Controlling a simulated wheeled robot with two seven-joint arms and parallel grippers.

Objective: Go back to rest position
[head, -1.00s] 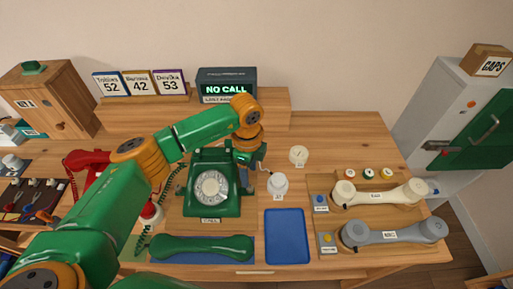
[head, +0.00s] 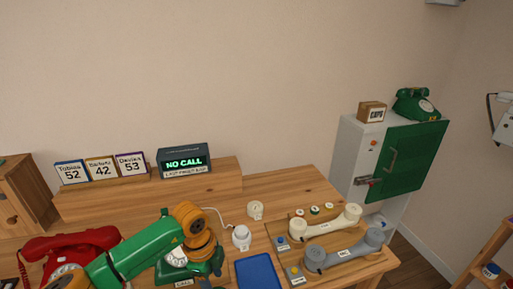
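My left arm comes in from the lower left, over the green dial phone (head: 176,258). Its orange wrist hangs above the phone and covers much of it. My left gripper (head: 208,275) points down near the bottom edge of the head view; its fingers are too hidden to tell open from shut. My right gripper is not in view. A red phone (head: 70,243) sits at the left, partly behind my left arm. The display (head: 185,162) reads NO CALL.
A white jar (head: 241,238) and a blue mat (head: 257,272) lie just right of my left gripper. Cream (head: 325,222) and grey (head: 343,248) handsets rest in a wooden tray. A grey cabinet with a green door (head: 403,160) carries another green phone (head: 415,105).

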